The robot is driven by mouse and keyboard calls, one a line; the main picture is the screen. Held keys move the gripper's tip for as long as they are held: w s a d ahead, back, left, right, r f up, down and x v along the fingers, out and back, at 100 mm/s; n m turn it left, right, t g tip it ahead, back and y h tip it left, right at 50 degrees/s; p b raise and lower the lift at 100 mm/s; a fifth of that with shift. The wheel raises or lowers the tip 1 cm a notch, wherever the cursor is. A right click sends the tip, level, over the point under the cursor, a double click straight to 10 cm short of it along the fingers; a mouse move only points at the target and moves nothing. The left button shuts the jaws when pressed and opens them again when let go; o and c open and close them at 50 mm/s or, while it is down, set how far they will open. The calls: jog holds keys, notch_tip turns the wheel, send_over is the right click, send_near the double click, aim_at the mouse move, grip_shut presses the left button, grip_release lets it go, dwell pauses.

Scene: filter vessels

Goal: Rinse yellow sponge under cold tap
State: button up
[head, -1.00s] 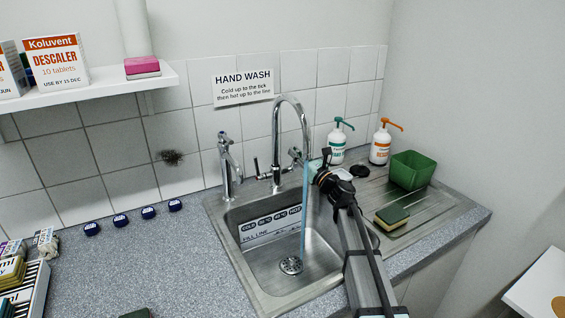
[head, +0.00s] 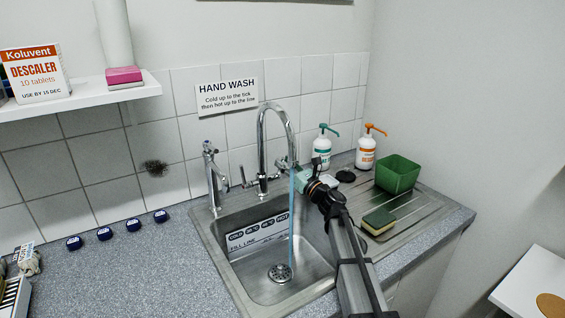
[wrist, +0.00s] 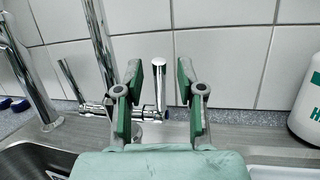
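The sponge (head: 378,221), yellow below with a dark green top, lies on the ribbed draining board right of the sink. A tall chrome gooseneck tap (head: 263,140) stands behind the sink (head: 220,265), and a blue stream (head: 291,225) runs from it towards the drain. I cannot tell whether this water is cold. My gripper (head: 299,172) is at the tap's right side, away from the sponge. In the wrist view, its green-padded fingers (wrist: 158,100) are apart and empty, with an upright chrome lever (wrist: 159,82) showing between them. I cannot tell if they touch it.
A shorter chrome tap (head: 213,175) stands left of the gooseneck. A green tub (head: 397,175) and two pump bottles, green-topped (head: 322,149) and orange-topped (head: 366,150), stand right of the sink. Several blue caps (head: 104,233) line the left counter. A pink sponge (head: 124,75) sits on the shelf.

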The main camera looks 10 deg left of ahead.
jog(key=v, duration=0.5)
jog(key=shift+s+d+f, duration=0.1)
jog(key=shift+s+d, duration=0.1)
jog(key=shift+s, duration=0.05)
